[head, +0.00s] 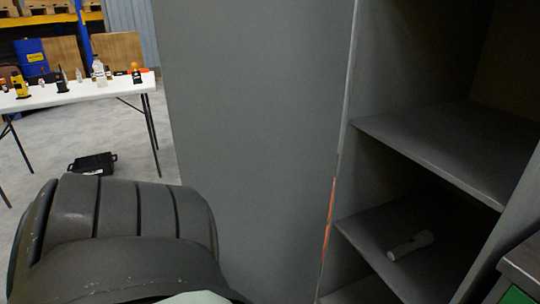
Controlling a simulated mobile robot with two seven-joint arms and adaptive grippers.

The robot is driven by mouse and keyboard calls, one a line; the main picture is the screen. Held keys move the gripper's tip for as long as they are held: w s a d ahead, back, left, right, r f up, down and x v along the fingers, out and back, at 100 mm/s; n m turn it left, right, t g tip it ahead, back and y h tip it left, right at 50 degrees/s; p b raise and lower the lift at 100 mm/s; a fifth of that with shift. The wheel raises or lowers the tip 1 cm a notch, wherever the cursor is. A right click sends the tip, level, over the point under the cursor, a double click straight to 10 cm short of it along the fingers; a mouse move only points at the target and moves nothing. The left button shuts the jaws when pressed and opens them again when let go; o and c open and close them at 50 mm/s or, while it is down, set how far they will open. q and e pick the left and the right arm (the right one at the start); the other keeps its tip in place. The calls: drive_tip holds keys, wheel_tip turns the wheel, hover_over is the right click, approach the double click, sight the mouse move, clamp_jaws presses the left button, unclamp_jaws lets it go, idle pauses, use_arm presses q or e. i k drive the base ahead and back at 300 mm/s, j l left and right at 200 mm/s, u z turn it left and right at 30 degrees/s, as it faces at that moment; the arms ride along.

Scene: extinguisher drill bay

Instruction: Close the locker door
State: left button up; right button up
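The grey locker stands open on the right of the head view, with its shelves (450,145) in plain sight. A tall flat grey panel (250,120) fills the middle, left of the opening. It looks like the locker door swung open, but I cannot tell it surely from the locker's side wall. Orange-red wear marks the edge between panel and opening. No handle shows. Neither of my grippers is in view.
A pale flashlight (410,245) lies on the lower shelf. A dark-topped object with green (518,294) stands at the lower right edge. A white table (80,93) with bottles and tools stands far left, a black case (92,164) on the floor beside it.

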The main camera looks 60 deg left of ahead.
sight(255, 90)
drive_tip(key=k+j, duration=0.3)
drive_tip(key=k+j+z, duration=0.15)
drive_tip(key=j, duration=0.4)
drive_tip(key=k+j, duration=0.15)
drive_tip(key=j, duration=0.2)
drive_tip(key=k+j+z, duration=0.15)
drive_tip(key=j, duration=0.2)
drive_tip(key=k+j, duration=0.2)
drive_tip(key=j, duration=0.15)
drive_tip(key=j+z, duration=0.1)
drive_tip(key=j, duration=0.45)
drive_tip(key=k+j, duration=0.1)
drive_tip(key=j, duration=0.4)
drive_tip(key=j+z, duration=0.15)
drive_tip(key=j, duration=0.35)
drive_tip(key=k+j+z, duration=0.1)
drive_tip(key=j, duration=0.45)
